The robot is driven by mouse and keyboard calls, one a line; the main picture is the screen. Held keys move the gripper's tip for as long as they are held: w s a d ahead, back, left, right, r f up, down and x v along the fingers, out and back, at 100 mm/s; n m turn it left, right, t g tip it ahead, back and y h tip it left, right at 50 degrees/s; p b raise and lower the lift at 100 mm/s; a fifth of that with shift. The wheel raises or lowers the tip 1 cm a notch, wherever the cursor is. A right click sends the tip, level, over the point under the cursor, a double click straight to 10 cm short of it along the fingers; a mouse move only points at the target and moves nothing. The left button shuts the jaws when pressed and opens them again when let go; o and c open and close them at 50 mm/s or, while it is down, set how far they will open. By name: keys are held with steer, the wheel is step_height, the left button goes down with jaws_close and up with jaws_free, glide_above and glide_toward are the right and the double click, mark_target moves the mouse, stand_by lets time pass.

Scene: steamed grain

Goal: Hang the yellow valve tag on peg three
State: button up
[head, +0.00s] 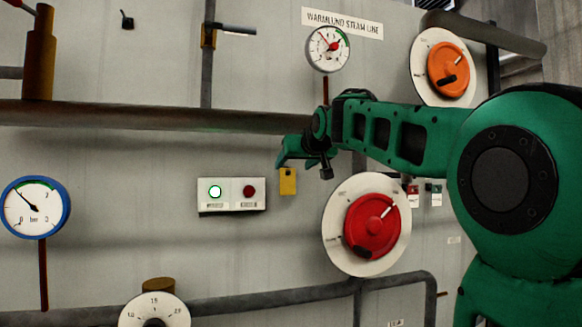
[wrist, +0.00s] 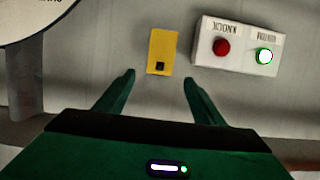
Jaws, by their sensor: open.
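The yellow valve tag (head: 288,183) is a small flat rectangle against the grey wall, just right of the white two-lamp box. It also shows in the wrist view (wrist: 162,45), with a dark square spot near one end; I cannot tell whether that is a hole or a peg end. My gripper (wrist: 159,77) is open and empty, its two green fingertips either side of the tag's near end in the picture, apart from it. In the head view my gripper (head: 298,160) is just above the tag. No numbered peg can be made out.
The lamp box (head: 232,194) with a lit green lamp is beside the tag. A red handwheel (head: 372,226) on a white disc is to the right, with small red and green tags (head: 413,196) beyond. A brown pipe (head: 150,116) crosses behind my gripper. A small black hook (head: 127,21) is upper left.

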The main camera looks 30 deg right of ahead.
mark_target(290, 171)
steer(key=x, duration=0.8)
steer(key=shift+w, duration=0.2)
steer(key=c, duration=1.1)
steer(key=o, duration=1.1)
steer(key=c, duration=1.1)
steer(key=shift+s+r, duration=0.1)
steer(key=shift+r, duration=0.05)
steer(key=shift+s+a, duration=0.25)
steer(key=shift+s, duration=0.65)
steer(key=shift+s+a, duration=0.25)
steer(key=shift+s, duration=0.65)
